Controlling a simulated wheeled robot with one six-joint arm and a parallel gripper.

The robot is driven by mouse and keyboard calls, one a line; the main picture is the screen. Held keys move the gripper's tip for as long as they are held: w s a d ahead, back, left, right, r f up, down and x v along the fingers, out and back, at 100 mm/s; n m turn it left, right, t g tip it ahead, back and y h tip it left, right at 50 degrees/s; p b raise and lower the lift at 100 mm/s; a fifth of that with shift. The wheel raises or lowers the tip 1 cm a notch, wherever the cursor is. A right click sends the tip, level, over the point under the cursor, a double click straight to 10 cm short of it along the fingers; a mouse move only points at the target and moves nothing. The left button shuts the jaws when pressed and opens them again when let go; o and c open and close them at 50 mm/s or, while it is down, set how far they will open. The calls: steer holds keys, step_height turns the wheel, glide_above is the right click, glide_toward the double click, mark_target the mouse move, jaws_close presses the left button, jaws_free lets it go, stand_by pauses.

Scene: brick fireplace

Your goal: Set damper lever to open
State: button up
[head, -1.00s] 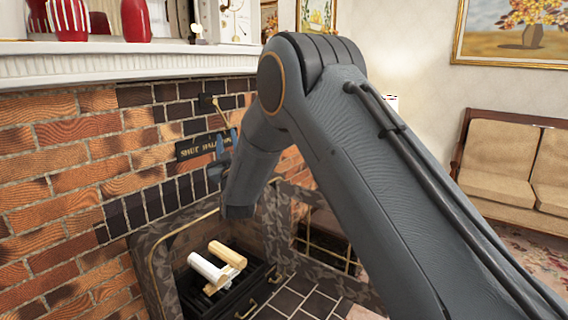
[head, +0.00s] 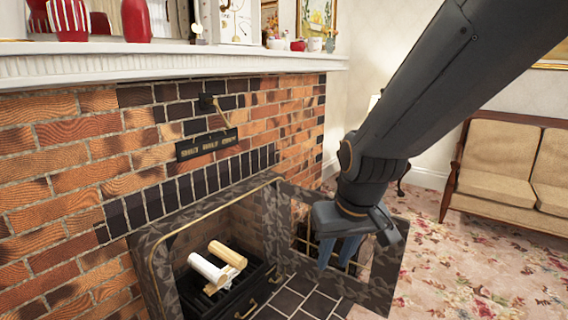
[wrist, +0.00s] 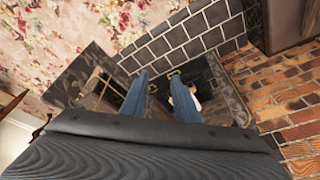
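The damper lever (head: 218,110) is a thin brass-coloured rod on a dark mount on the brick chimney front. It slants down to the right, and its tip is above the right-hand word of a dark label plate (head: 206,144). That plate carries small lettering that looks like SHUT, HALF, OPEN. My gripper (head: 336,262) is in front of the fireplace, well to the right of and below the lever, pointing down. In the wrist view my gripper's two blue fingers (wrist: 158,73) are apart with nothing held between them. The lever does not show in the wrist view.
A white mantel (head: 170,65) juts out above the lever. Below are the firebox with logs (head: 218,267) and an opened patterned door (head: 385,265) close to my gripper. A sofa (head: 500,175) stands at the right. The carpet (head: 480,260) there is clear.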

steer(key=s+d+m+g, duration=0.1)
steer(key=s+d+g, duration=0.25)
steer(key=s, duration=0.95)
steer(key=d+r+m+h+p, duration=0.1)
steer(key=d+r+p, duration=0.4)
steer(key=p, duration=0.7)
steer(key=shift+s+d+r+p, duration=0.15)
steer(key=shift+d+r+p, duration=0.1)
steer(key=shift+r+p, duration=0.1)
stand_by(0.6)
